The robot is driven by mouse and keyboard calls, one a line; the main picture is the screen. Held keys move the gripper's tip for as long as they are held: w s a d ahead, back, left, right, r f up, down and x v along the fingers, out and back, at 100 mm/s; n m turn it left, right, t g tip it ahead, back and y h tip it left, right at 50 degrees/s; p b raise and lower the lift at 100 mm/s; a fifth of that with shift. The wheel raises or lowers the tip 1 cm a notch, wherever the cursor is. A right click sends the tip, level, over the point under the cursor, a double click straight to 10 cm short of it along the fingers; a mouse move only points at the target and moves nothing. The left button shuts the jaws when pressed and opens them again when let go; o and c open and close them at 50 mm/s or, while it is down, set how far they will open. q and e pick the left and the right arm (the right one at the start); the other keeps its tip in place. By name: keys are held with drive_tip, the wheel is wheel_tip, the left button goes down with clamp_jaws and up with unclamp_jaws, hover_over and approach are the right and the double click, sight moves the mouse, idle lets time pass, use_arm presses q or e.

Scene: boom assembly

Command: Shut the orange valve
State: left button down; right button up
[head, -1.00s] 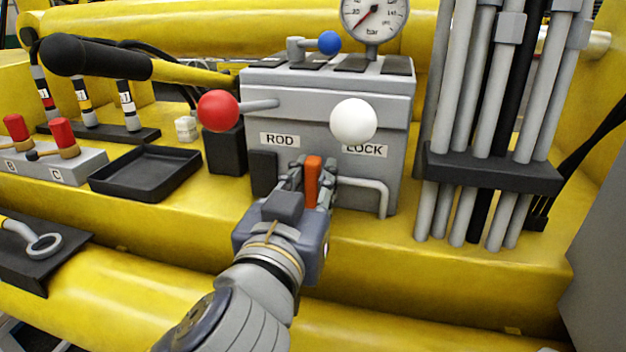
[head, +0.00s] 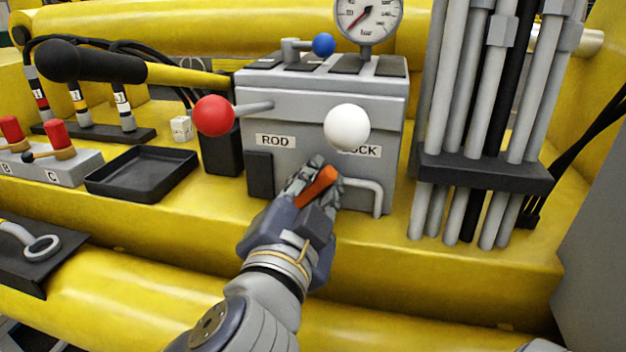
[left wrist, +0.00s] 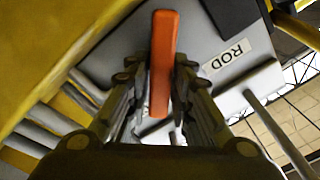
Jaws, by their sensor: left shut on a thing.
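The orange valve handle (head: 318,186) is on the front of the grey box (head: 330,95), below the ROD and LOCK labels. In the head view it slants from lower left to upper right. My left gripper (head: 316,184) is shut on the handle, with a finger on either side of it. In the left wrist view the orange handle (left wrist: 162,65) runs lengthwise between the fingers (left wrist: 160,95). The valve's stem and body are hidden behind the fingers.
A red ball lever (head: 214,115) and a white ball knob (head: 346,127) stick out above my gripper. A grey bent pipe (head: 370,188) is just right of it. Upright grey tubes (head: 485,100) stand farther right. A black tray (head: 142,173) lies left.

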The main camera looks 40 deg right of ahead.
use_arm(q)
drive_tip(key=m, duration=0.5)
drive_tip(key=shift+s+d+f+m+p, duration=0.1)
drive_tip(key=shift+s+f+m+p, duration=0.05)
drive_tip(key=shift+f+m+p, duration=0.15)
drive_tip(key=shift+f+m, duration=0.15)
drive_tip(key=shift+m, duration=0.85)
drive_tip(key=shift+f+m, duration=0.15)
drive_tip(key=shift+m, duration=0.85)
drive_tip(key=c, duration=1.5)
unclamp_jaws()
drive_tip(key=v, duration=0.7)
drive_tip(key=shift+s, duration=0.2)
